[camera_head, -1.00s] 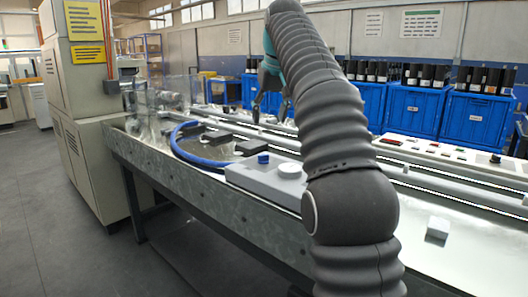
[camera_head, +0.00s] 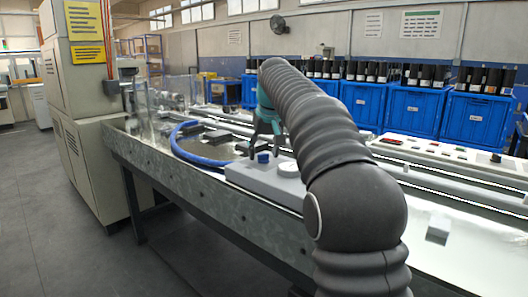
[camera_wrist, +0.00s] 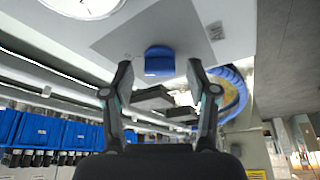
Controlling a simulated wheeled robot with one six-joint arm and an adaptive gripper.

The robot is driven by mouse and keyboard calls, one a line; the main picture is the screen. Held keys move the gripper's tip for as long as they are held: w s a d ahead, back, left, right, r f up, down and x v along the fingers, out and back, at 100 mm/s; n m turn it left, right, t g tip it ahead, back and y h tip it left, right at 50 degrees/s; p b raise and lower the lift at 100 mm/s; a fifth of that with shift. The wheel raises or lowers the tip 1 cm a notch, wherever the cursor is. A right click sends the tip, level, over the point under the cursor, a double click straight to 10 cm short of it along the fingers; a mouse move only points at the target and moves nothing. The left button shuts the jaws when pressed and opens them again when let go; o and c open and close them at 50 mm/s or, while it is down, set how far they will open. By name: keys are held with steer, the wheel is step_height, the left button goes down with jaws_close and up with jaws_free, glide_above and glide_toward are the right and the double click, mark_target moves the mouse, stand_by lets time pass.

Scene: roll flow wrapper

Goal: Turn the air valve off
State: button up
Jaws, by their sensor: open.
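The air valve shows as a blue knob (camera_head: 263,157) on top of a grey box (camera_head: 250,178) on the machine's near side. In the wrist view the blue knob (camera_wrist: 159,61) lies ahead of my gripper, roughly centred between the fingers. My gripper (camera_head: 265,148) is open, right at the knob in the head view. The wrist view shows its two fingers (camera_wrist: 160,75) spread on either side with a gap to the knob. I cannot tell whether any finger touches it. The knob's far side is hidden.
A white round dial (camera_head: 289,170) sits on the same box, right of the knob. A blue hose (camera_head: 180,146) curves to the left. Dark flat blocks (camera_head: 217,136) lie behind. Blue crates (camera_head: 412,108) line the back.

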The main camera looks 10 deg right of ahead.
jaws_close()
steer(key=shift+n, duration=0.3)
steer(key=n+y, duration=0.1)
steer(key=n, duration=0.1)
steer(key=n+y, duration=0.1)
steer(key=n, duration=0.2)
steer(key=shift+w+d+g+p, duration=0.1)
steer(key=shift+d+g+p, duration=0.1)
steer(key=shift+g+p, duration=0.1)
steer(key=n+g+y, duration=0.1)
steer(key=n, duration=0.5)
steer(key=shift+g+y, duration=0.4)
steer(key=shift+n, duration=0.3)
